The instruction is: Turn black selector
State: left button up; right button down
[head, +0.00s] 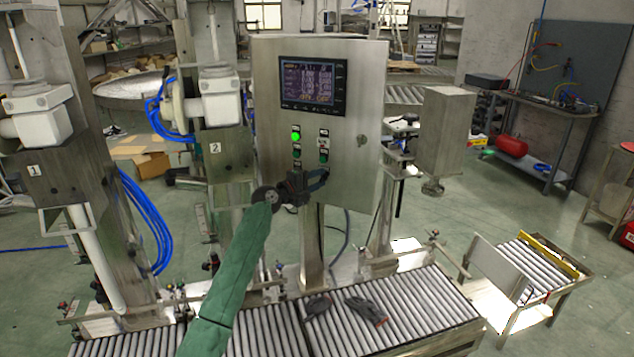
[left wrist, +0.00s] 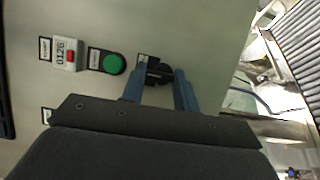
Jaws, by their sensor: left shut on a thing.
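The black selector (left wrist: 157,73) is a small dark knob on the front of the steel control cabinet (head: 357,100). In the left wrist view it sits between the two blue fingers of my left gripper (left wrist: 160,77), which is shut on it. Its handle is partly hidden, so its exact angle is hard to tell. In the head view my left gripper (head: 318,179) reaches the lower part of the cabinet front and hides the selector. My green-sleeved left arm comes up from below. My right gripper is not in view.
A green button (left wrist: 113,64) is close left of the selector. Above it in the head view are a lit green lamp (head: 295,132) and a display screen (head: 313,86). Roller conveyors (head: 420,305) run below, with dark glove-like items (head: 367,309) on them.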

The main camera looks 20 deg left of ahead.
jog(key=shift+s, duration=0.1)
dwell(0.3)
pick_arm(q)
jog(key=o, duration=1)
jog(key=shift+c, duration=0.2)
jog(key=shift+s+a, duration=0.1)
jog(key=shift+s, duration=0.1)
jog(key=b+v, duration=0.3)
jog(key=v, duration=0.4)
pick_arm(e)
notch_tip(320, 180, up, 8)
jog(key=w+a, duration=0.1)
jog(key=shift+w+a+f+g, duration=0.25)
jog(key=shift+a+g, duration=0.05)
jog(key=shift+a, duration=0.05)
pick_arm(q)
jog(key=shift+s+a+m, duration=0.1)
jog(key=shift+m, duration=0.2)
